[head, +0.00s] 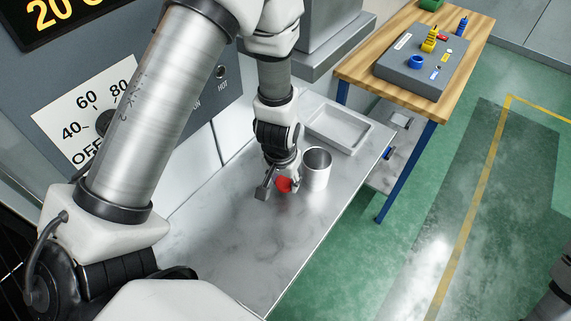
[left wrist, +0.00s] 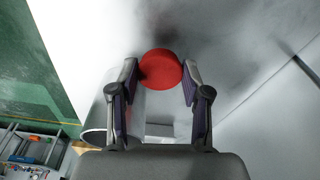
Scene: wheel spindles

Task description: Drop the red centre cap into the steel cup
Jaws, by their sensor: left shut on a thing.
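The red centre cap (head: 284,184) is held between the fingers of my left gripper (head: 272,189), which is shut on it. In the left wrist view the cap (left wrist: 161,68) shows as a red disc between the two fingertips (left wrist: 160,78). The steel cup (head: 317,170) stands upright on the metal bench, open at the top, just right of the gripper and the cap in the head view. In the left wrist view the cup (left wrist: 132,110) is partly hidden behind the left finger. The cap is beside the cup, outside it.
A shallow metal tray (head: 338,128) lies behind the cup on the bench (head: 245,235). A grey control panel (head: 205,85) with a dial stands at the left. A wooden table (head: 465,55) with a grey fixture block (head: 408,78) is at the back right. The bench front is clear.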

